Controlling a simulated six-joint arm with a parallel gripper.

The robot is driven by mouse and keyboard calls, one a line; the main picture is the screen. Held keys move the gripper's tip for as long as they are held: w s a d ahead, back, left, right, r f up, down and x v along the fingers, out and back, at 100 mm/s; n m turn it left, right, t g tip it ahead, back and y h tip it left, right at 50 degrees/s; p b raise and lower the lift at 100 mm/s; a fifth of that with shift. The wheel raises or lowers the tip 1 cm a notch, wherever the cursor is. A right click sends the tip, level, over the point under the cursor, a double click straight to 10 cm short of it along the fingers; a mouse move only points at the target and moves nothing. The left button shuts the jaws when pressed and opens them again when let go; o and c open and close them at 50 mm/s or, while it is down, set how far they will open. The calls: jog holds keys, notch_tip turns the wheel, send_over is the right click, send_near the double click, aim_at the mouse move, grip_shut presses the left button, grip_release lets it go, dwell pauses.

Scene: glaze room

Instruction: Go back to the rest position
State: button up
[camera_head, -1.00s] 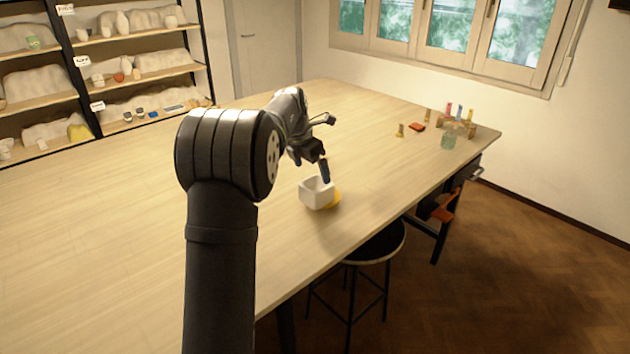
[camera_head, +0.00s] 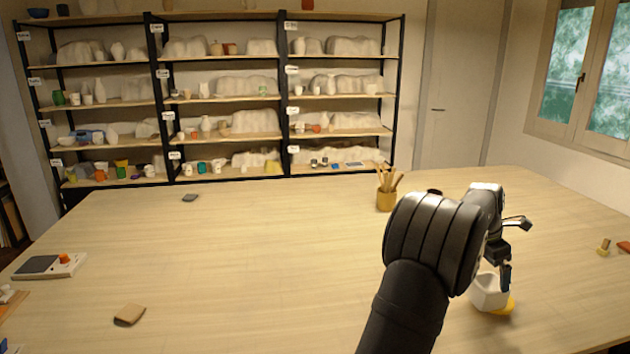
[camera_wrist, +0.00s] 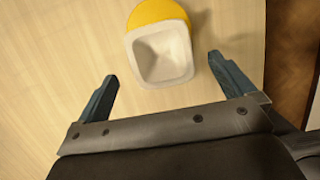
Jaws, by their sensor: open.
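My gripper (camera_head: 506,276) is over the right part of the table, above and beside a white square bowl (camera_head: 487,293). The white bowl (camera_wrist: 160,57) lies just beyond the fingertips, looks empty, and stands on or against a round yellow thing (camera_wrist: 157,12). The yellow thing also shows at the bowl's right side in the head view (camera_head: 508,304). Whether a finger touches the bowl cannot be told.
A wooden pot of tools (camera_head: 386,198) stands behind my arm. A tan block (camera_head: 130,314), a dark small item (camera_head: 190,197) and a white board with a grey pad (camera_head: 48,266) lie to the left. The table's middle is clear. Shelves (camera_head: 225,95) line the back wall.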

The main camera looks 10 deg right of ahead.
aim_at(493, 281)
jog(key=x, duration=0.7)
jog(key=shift+d+f, duration=0.1)
jog(key=shift+d, duration=0.05)
jog(key=shift+r, duration=1.75)
jog(key=shift+f, duration=0.15)
